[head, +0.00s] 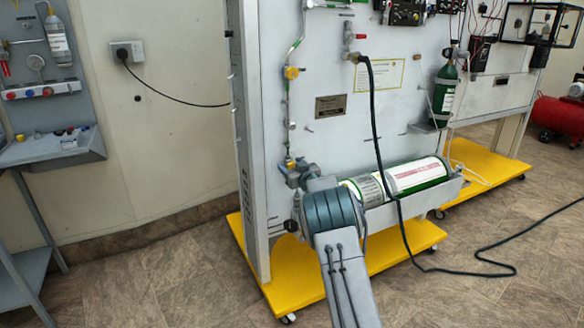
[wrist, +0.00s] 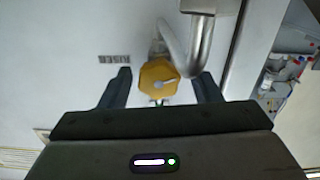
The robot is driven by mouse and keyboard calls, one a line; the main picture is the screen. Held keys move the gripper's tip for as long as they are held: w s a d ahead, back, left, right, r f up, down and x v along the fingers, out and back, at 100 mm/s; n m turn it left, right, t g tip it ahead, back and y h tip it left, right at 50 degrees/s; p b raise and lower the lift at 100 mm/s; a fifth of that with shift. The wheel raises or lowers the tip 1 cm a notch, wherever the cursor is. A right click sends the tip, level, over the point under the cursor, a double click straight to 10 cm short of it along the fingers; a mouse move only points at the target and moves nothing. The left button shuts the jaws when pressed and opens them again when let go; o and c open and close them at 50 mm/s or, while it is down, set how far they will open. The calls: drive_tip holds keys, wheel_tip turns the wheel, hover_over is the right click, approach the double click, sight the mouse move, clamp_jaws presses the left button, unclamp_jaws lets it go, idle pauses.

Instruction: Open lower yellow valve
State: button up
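The lower yellow valve (head: 291,164) is low on the left side of the grey panel, partly hidden by my gripper in the head view. In the wrist view a yellow faceted valve knob (wrist: 158,77) sits between the two dark fingers of my gripper (wrist: 163,76). The fingers are spread, with a visible gap on each side of the knob. A bent metal pipe (wrist: 192,45) runs close beside the knob, on its right. An upper yellow valve (head: 291,73) is higher on the same pipe line.
A green and white cylinder (head: 415,177) lies in a tray right of my arm. A black hose (head: 373,120) hangs down the panel and crosses the floor. The panel stands on a yellow wheeled base (head: 300,290). Floor on the left is clear.

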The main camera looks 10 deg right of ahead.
drive_tip(key=shift+s, duration=0.1)
drive_tip(key=p+v, duration=0.2)
drive_tip(key=v, duration=1.1)
drive_tip(key=shift+s, duration=0.3)
drive_tip(key=shift+d, duration=0.1)
drive_tip(key=b+x, duration=0.2)
drive_tip(key=x, duration=0.9)
drive_tip(key=shift+w, duration=0.25)
idle(0.3)
drive_tip(key=shift+f, duration=0.15)
drive_tip(key=shift+c, duration=0.4)
